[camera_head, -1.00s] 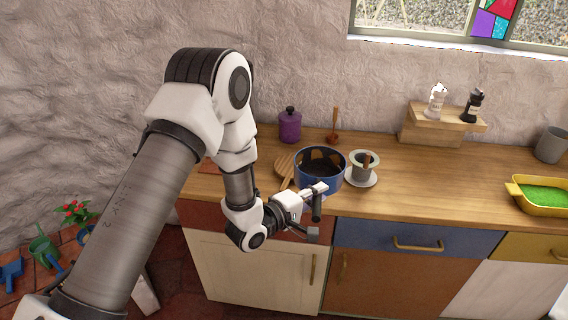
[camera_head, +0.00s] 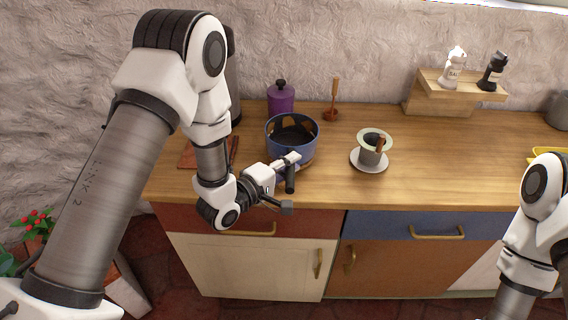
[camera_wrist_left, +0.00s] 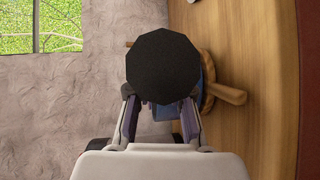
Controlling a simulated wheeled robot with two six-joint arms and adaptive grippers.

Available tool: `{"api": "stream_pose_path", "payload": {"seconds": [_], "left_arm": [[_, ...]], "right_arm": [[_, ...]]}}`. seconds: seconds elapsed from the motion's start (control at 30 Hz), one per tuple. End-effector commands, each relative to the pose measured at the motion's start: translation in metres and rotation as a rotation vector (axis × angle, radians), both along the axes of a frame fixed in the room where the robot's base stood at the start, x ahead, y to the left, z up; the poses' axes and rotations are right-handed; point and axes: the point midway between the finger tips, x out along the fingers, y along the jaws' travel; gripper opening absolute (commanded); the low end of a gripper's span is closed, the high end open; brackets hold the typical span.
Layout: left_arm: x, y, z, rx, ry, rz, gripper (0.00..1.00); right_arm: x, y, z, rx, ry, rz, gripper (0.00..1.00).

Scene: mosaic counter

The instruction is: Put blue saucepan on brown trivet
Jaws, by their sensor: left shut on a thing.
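The blue saucepan (camera_head: 303,150) is upright above the left part of the counter, dark inside. My left gripper (camera_head: 287,176) is shut on its handle in front of it. In the left wrist view the handle's dark end (camera_wrist_left: 163,66) hides most of the pan; a strip of blue (camera_wrist_left: 165,111) shows. Brown wood with a stubby handle (camera_wrist_left: 229,93) shows beside the pan there, probably the brown trivet; the pan mostly hides it in the head view. I cannot tell whether the pan touches it. My right arm shows at the lower right, its gripper out of view.
A purple lidded pot (camera_head: 281,100) and a wooden-handled tool (camera_head: 331,102) stand behind the pan. A cup on a saucer (camera_head: 369,166) stands to its right. A flat reddish-brown board (camera_head: 192,155) lies left. The counter's middle (camera_head: 450,160) is clear.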

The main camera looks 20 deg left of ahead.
Motion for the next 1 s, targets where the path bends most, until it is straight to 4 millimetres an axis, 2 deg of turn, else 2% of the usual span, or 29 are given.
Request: {"api": "stream_pose_path", "payload": {"seconds": [0.03,0.2,0.23,0.27,0.3,0.67,0.77,1.0], "left_arm": [[-0.001,-0.001,-0.007,0.000,-0.006,-0.001,0.00],[-0.001,-0.001,-0.003,0.000,-0.005,0.000,0.00],[-0.002,-0.001,-0.004,0.000,0.000,0.000,0.31],[-0.002,-0.001,-0.004,0.000,0.000,0.000,0.42],[-0.002,-0.001,-0.004,0.000,0.000,0.000,0.46],[-0.007,0.002,-0.004,-0.001,0.002,0.001,0.46],[-0.021,0.010,-0.003,-0.003,0.002,0.004,0.46],[-0.077,0.037,0.005,-0.008,0.004,0.007,0.46]], "right_arm": [[0.000,0.000,-0.007,0.000,0.000,0.000,0.00],[0.000,0.000,-0.003,0.000,-0.001,0.000,0.00],[0.000,0.000,-0.003,0.000,-0.001,0.000,0.00],[0.000,0.000,-0.003,0.000,-0.001,0.000,0.00],[0.000,0.000,-0.003,0.000,-0.001,0.000,0.00],[0.000,0.000,-0.005,0.000,-0.001,0.000,0.00],[0.000,0.000,-0.010,0.000,-0.001,0.000,0.00],[0.000,0.000,-0.022,0.000,-0.001,0.000,0.00]]}}
